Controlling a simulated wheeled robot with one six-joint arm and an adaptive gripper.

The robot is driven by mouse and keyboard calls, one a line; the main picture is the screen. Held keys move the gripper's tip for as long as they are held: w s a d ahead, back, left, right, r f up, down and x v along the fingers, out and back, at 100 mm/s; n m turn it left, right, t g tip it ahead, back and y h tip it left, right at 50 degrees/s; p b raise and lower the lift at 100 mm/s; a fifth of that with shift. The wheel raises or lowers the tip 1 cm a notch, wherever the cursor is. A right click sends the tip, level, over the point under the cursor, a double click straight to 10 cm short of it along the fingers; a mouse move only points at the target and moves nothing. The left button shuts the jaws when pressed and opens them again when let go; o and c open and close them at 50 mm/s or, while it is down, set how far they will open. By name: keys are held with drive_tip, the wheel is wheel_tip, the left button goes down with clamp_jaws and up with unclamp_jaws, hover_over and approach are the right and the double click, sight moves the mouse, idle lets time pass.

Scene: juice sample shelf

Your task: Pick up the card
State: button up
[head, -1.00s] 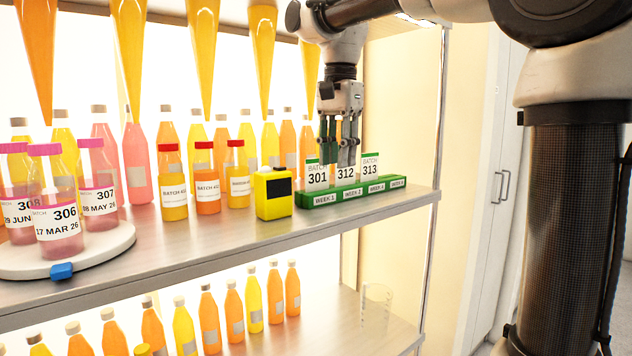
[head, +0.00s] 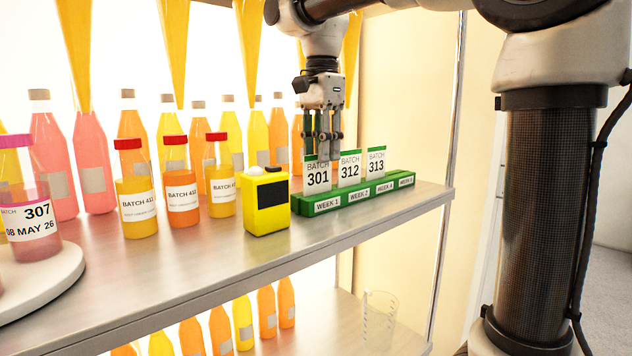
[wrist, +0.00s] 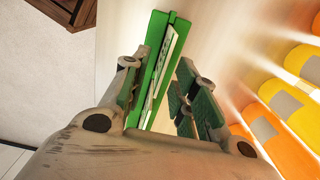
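Three white cards with green top edges stand upright in a green slotted holder (head: 308,208): card 301 (head: 318,177), card 312 (head: 349,172) and card 313 (head: 376,164). Labels on the holder's front read WEEK 1, WEEK 2 and WEEK 4, plus one too small to read. My gripper (head: 322,150) points down just above and behind card 301. In the wrist view my gripper (wrist: 163,95) has its fingers apart, one on each side of the holder's line, with a card edge (wrist: 162,65) between them. I cannot see contact.
A yellow device (head: 266,205) stands just left of the holder. Red-capped sample bottles (head: 181,200) and a white turntable (head: 50,285) with pink-capped jars are further left. Juice bottles (head: 130,125) line the back. The shelf's front strip is clear.

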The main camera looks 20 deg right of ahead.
sight(318, 173)
drive_tip(key=f, duration=0.5)
drive_tip(key=shift+a+f, duration=0.2)
drive_tip(key=shift+a, duration=0.2)
clamp_jaws()
